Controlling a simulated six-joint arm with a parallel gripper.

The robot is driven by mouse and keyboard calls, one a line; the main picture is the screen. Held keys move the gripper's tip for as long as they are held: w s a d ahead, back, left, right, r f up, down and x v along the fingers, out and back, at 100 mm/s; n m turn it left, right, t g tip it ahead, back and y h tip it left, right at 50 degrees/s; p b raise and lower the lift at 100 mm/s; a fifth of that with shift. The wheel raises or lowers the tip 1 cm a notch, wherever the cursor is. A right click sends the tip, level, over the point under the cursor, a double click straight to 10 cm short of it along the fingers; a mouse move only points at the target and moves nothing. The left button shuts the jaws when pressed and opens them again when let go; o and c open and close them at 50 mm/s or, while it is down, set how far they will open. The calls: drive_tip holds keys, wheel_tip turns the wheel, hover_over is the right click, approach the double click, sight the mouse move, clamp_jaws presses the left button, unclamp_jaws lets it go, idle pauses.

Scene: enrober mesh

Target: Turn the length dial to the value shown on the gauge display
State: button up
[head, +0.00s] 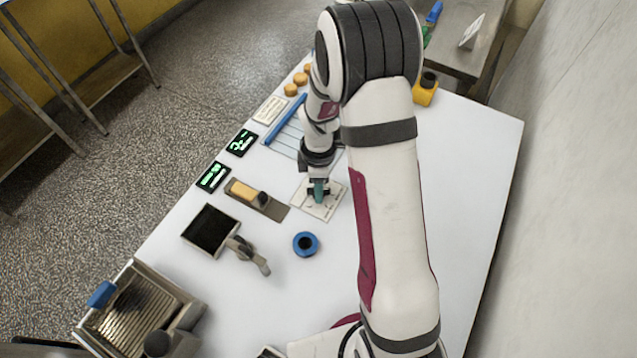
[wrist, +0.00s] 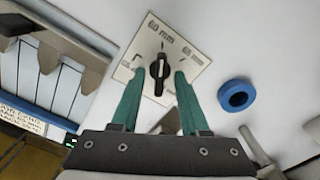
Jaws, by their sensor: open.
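The knob points up the picture, toward the tick near "60 mm". My gripper (wrist: 159,74) is open, one green finger on each side of the knob, with visible gaps. In the head view my gripper (head: 319,190) is over the plate (head: 327,208), hiding the knob. Two black displays with green characters, one nearer (head: 213,177) and one farther (head: 241,142), are too small to read surely.
A blue ring (head: 305,244) lies close to the plate and shows in the wrist view (wrist: 236,95). A brown board with a yellow block (head: 243,191), a black square tray (head: 210,231) and a ridged metal machine (head: 140,310) stand nearby. The table's right side is clear.

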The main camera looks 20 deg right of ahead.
drive_tip(key=shift+c, duration=0.2)
clamp_jaws()
drive_tip(key=m, duration=0.5)
drive_tip(key=shift+m, duration=0.4)
drive_tip(key=m, duration=0.5)
drive_tip(key=shift+m, duration=0.4)
idle(0.4)
drive_tip(key=shift+o, duration=0.2)
unclamp_jaws()
